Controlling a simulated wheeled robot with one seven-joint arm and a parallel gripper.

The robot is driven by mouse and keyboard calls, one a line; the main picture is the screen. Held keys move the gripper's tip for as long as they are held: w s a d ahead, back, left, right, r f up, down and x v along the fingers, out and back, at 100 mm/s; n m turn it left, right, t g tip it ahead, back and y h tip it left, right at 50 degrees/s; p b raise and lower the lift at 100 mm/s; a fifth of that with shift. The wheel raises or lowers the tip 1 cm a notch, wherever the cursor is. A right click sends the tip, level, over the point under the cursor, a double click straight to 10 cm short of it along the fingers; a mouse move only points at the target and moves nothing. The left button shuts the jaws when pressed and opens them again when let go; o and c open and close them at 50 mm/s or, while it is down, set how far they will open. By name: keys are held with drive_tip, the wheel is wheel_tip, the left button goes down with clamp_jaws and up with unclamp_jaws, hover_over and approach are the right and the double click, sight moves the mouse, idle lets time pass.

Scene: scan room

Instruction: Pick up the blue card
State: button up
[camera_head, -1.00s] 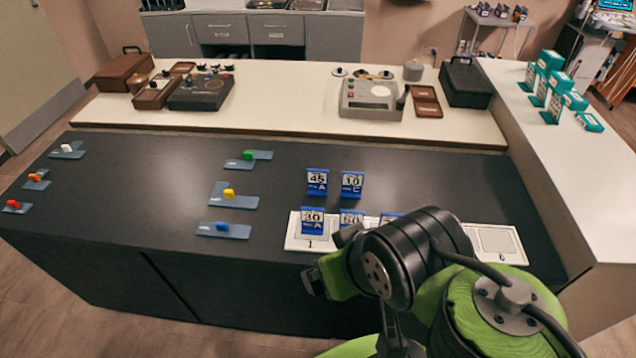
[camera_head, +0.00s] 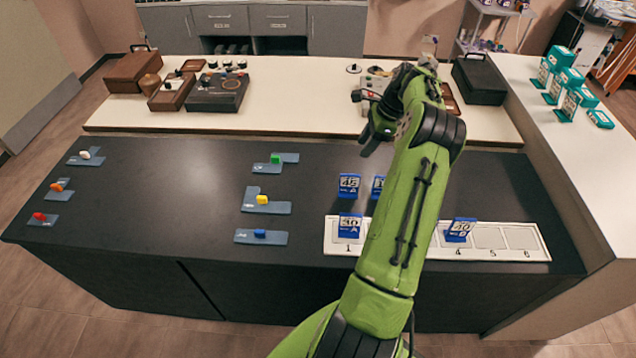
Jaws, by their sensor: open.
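Several blue number cards stand on the dark counter. Two stand at the back: one blue card (camera_head: 349,185) and another blue card (camera_head: 378,187) partly covered by my arm. In front, a blue card (camera_head: 349,228) stands at slot 1 of the white strip (camera_head: 520,240), and a tilted blue card (camera_head: 460,229) stands at slot 4. My arm hides slots 2 and 3. My gripper (camera_head: 371,140) is open, beyond the back cards near the counter's far edge, partly hidden by my wrist. I see nothing between its fingers.
Blue-grey plates with blue (camera_head: 260,234), yellow (camera_head: 262,199) and green (camera_head: 275,159) pieces lie left of the cards. More coloured pieces lie far left. A white bench (camera_head: 300,125) with boxes and devices stands behind. Slots 5 and 6 look empty.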

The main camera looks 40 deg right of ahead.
drive_tip(key=b, duration=0.1)
hover_over(346, 192)
drive_tip(key=d, duration=0.2)
drive_tip(key=shift+m, duration=0.4)
drive_tip(key=f, duration=1)
drive_tip(key=shift+s+a+f, duration=0.2)
drive_tip(key=shift+s, duration=0.15)
drive_tip(key=x, duration=0.5)
drive_tip(key=shift+s+d+f+b, duration=0.1)
drive_tip(key=shift+f+b, duration=0.3)
clamp_jaws()
